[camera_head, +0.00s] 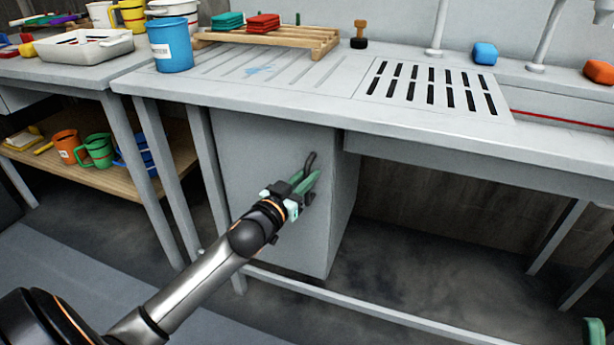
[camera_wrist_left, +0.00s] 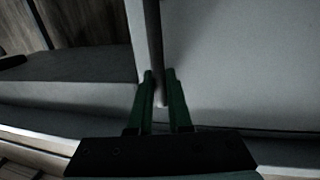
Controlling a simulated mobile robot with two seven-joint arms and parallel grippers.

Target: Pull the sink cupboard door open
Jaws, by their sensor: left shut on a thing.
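The sink cupboard door (camera_head: 262,165) is a plain grey panel under the sink counter. I see no clear gap at its edges, so it looks closed. Its dark bar handle (camera_head: 311,160) is near the right edge of the panel. My left gripper (camera_head: 308,183) is at the handle, its green fingers shut on the bar. In the left wrist view the handle (camera_wrist_left: 156,50) runs down between the two fingertips (camera_wrist_left: 160,88). The fingers partly hide the handle's lower part. A green tip (camera_head: 594,331) at the lower right edge seems to be my right gripper, mostly out of frame.
The grey sink counter (camera_head: 300,100) overhangs the cupboard, with a slotted drain at right. A blue bucket (camera_head: 171,47) and a wooden rack (camera_head: 330,38) stand on it. A low rail (camera_head: 370,313) crosses below. The space right of the cupboard is open.

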